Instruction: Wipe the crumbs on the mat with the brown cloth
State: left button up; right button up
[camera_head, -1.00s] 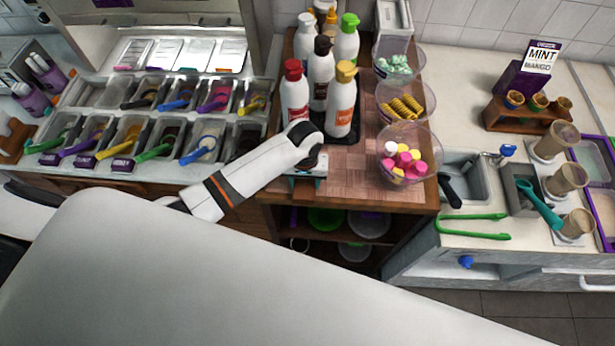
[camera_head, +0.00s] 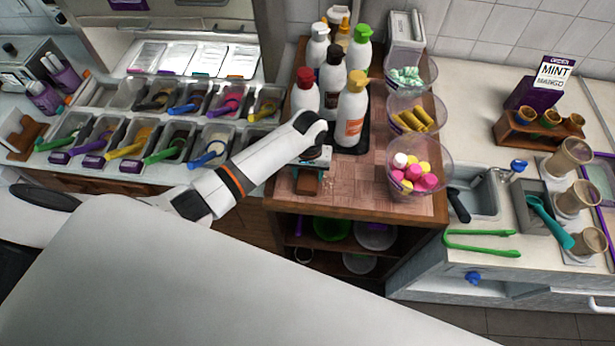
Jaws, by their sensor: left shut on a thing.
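The brown cloth (camera_head: 308,184) lies at the front left part of the mat (camera_head: 360,182), a reddish wood-patterned surface on top of the cabinet. My left gripper (camera_head: 312,163) points down over the cloth and is shut on it. The gripper and my wrist hide part of the cloth and the mat behind it. Crumbs are too small to make out surely; a few pale specks may show right of the cloth. My right gripper is not in view.
Several sauce bottles (camera_head: 352,110) stand on a dark tray just behind the gripper. A clear bowl of pink, yellow and white sweets (camera_head: 415,178) stands at the mat's right. Topping bins (camera_head: 170,140) line the left counter. The mat's front middle is clear.

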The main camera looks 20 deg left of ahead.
pick_arm(q)
jog(key=shift+w+a+f+b, duration=0.1)
jog(key=shift+w+a+b, duration=0.2)
jog(key=shift+w, duration=0.55)
jog(key=shift+w+a+b, duration=0.15)
jog(key=shift+w+b, duration=0.2)
jog(key=shift+w, duration=0.45)
jog(key=shift+w+a+f+b, duration=0.1)
jog(key=shift+w+a+b, duration=0.2)
jog(key=shift+w, duration=0.55)
jog(key=shift+w+r, duration=0.25)
jog(key=shift+r, duration=0.2)
jog(key=r+p, duration=0.2)
jog(key=shift+w+a+r+p, duration=0.1)
jog(key=shift+w+r+p, duration=0.2)
jog(key=shift+r+p, duration=0.1)
jog(key=shift+c, duration=0.5)
jog(key=shift+r, duration=1.15)
jog(key=shift+s+r, duration=0.2)
jog(key=shift+r, duration=0.05)
